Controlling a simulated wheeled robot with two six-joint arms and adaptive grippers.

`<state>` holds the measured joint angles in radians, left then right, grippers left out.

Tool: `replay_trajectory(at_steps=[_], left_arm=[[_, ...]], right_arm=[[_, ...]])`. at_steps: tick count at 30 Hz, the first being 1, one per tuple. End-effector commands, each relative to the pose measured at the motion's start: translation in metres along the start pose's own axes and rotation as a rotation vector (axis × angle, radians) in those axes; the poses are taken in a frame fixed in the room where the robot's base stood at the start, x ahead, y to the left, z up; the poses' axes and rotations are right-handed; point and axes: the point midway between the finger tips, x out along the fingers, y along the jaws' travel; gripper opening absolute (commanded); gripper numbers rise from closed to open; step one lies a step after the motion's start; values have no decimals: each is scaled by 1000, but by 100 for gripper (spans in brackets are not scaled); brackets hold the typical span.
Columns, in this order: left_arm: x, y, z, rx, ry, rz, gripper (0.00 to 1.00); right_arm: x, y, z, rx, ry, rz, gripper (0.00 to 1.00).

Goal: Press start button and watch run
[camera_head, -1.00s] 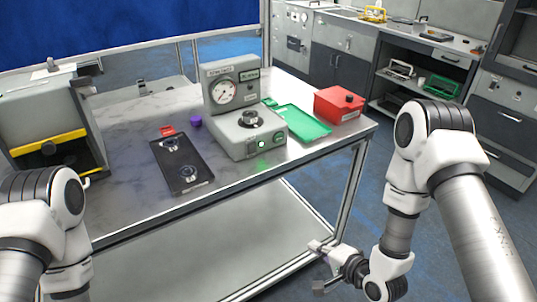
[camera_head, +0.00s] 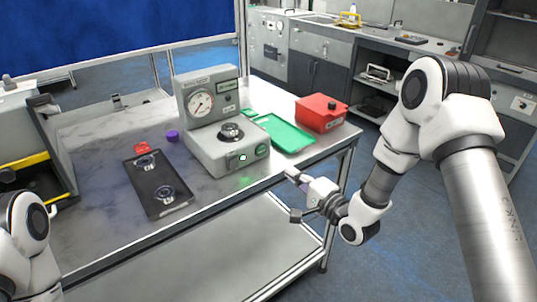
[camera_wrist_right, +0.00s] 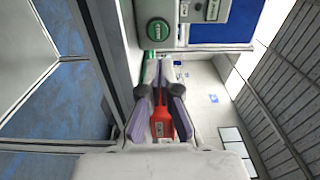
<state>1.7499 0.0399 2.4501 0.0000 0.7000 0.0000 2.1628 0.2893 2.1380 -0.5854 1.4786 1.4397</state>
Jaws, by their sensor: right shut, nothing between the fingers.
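The grey test station (camera_head: 215,150) stands on the table with a round dial gauge (camera_head: 201,105) and a dark round part on its lower block. Its front has a bright lit lamp (camera_head: 242,157) and a green button (camera_head: 262,149). In the right wrist view the green button (camera_wrist_right: 158,29) is near the top, beyond the fingertips. My right gripper (camera_head: 291,174) is shut and empty, just off the table's front edge, to the right of and below the button; it also shows in the right wrist view (camera_wrist_right: 160,72). A gap remains between them. My left gripper is out of view.
A black tray (camera_head: 150,201) with two round parts lies left of the station. Right of the station are a green tray (camera_head: 297,146) and a red box (camera_head: 322,113). Floor beyond the right table edge is open.

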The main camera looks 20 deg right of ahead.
Motion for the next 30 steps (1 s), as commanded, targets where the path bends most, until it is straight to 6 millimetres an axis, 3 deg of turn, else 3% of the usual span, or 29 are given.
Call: replay_trajectory(at_steps=[9, 15, 30], left_arm=[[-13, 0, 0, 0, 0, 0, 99], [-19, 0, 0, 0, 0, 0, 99], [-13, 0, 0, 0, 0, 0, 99]], right_arm=[[70, -2, 1, -1, -2, -1, 0], [100, -1, 0, 0, 0, 0, 0], [113, 2, 0, -1, -1, -1, 0]])
